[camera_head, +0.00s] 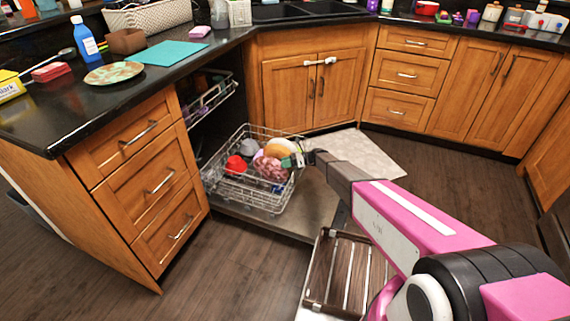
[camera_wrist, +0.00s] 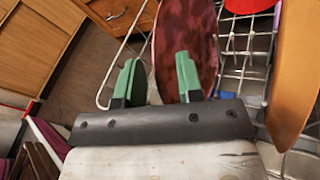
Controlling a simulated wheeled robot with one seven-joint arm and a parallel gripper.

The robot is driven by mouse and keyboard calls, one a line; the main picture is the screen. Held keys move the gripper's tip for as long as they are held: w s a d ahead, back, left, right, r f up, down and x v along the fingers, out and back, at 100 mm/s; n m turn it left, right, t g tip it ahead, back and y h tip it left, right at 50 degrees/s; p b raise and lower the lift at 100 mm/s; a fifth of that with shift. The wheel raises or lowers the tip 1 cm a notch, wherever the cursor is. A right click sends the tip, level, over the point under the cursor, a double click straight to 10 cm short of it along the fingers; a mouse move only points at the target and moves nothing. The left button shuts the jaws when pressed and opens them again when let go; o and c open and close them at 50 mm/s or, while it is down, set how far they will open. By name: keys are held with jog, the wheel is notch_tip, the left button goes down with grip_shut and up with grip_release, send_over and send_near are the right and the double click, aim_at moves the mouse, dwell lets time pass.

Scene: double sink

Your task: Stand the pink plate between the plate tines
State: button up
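The pink plate, mottled dark pink and red, shows in the wrist view (camera_wrist: 184,30) just ahead of my gripper. It stands steeply in the wire dish rack (camera_head: 212,182). In the head view the plate (camera_head: 270,169) is at the rack's right side. My gripper (camera_head: 294,160) is at the rack's right edge. In the wrist view its green fingers (camera_wrist: 158,72) are spread apart. The right finger overlaps the plate's face, and the left finger is beyond the plate's left edge. Contact cannot be told. The tines around the plate's lower edge are mostly hidden.
The rack also holds a red bowl (camera_head: 236,165), a grey cup (camera_head: 249,147) and an orange plate (camera_head: 278,151), which is close on the right in the wrist view (camera_wrist: 297,75). An upper rack (camera_head: 210,98) is above left. Cabinets stand behind; floor is free on the right.

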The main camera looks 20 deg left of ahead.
jog(key=v, duration=1)
jog(key=shift+d, duration=0.4)
jog(key=shift+w+r, duration=0.1)
jog(key=shift+w, duration=0.05)
jog(key=s+d+r+n+t+h, duration=0.2)
jog(key=s+d+r+n+h, duration=0.3)
jog(key=s+d, duration=0.4)
jog(key=s+d+r+n+t+h, duration=0.2)
jog(key=s+d+r+n+h, duration=0.3)
jog(key=d, duration=1.3)
jog(key=s+d+r+n+t+h, duration=0.3)
jog(key=s+d+r+n, duration=0.4)
jog(key=s+d, duration=0.6)
jog(key=shift+d+r+h, duration=0.6)
jog(key=shift+r+h, duration=0.1)
jog(key=shift+h, duration=0.2)
jog(key=shift+a, duration=0.15)
